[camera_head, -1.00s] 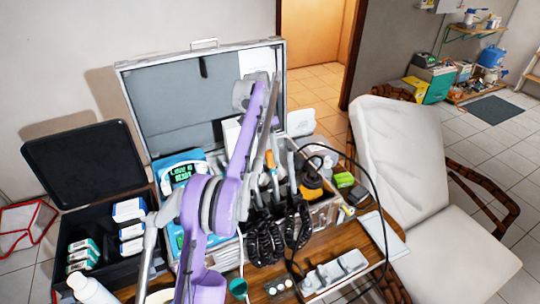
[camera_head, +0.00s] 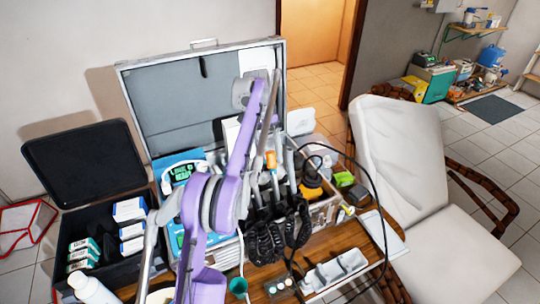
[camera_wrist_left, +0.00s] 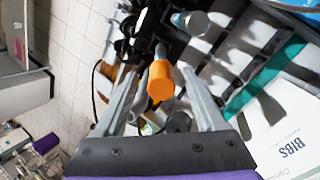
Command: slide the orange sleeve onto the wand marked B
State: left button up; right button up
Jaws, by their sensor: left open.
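The orange sleeve (camera_head: 271,161) is a small bright cylinder, upright among the handpieces in the open case. In the left wrist view the orange sleeve (camera_wrist_left: 160,84) lies between the fingers of my left gripper (camera_wrist_left: 160,72), which is open, with gaps on both sides. A blue-grey shaft (camera_wrist_left: 160,51) shows just beyond the sleeve; I cannot tell whether the sleeve sits around it. A grey-blue wand end (camera_wrist_left: 192,23) stands beside it. No letter B is legible, so I cannot tell which wand is B. In the head view my left arm hides part of the row. My right gripper is out of view.
The open case lid (camera_head: 180,95) stands behind my left arm. Black coiled cables (camera_head: 265,240) hang in front of the handpieces, and a thin black cable loops to the right. A black box (camera_head: 85,165) is at left; a white chair (camera_head: 405,160) is at right.

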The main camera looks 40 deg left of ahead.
pick_arm(q)
jog(key=p+v, duration=0.3)
jog(key=v, duration=0.7)
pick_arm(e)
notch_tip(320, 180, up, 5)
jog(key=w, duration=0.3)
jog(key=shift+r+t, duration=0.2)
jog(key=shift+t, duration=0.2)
pick_arm(q)
jog(key=shift+w, duration=0.1)
jog(key=s+d+r+t+y, duration=0.1)
jog(key=s+d+t+y, duration=0.15)
jog(key=d, duration=0.65)
jog(key=s+d+r+t+y, duration=0.1)
jog(key=s+d, duration=0.2)
jog(key=d, duration=0.5)
jog(key=s+d+f+t, duration=0.2)
jog(key=s+d+f, duration=0.3)
jog(key=s+f, duration=0.2)
jog(key=s+d+f+m+t, duration=0.1)
jog(key=s+d+f+t, duration=0.2)
jog(key=s+d+f, duration=0.2)
jog(key=s+f, duration=0.3)
jog(key=s, duration=0.3)
jog(key=shift+s+d+f, duration=0.15)
jog(key=shift+d+f, duration=0.05)
jog(key=shift+d, duration=0.1)
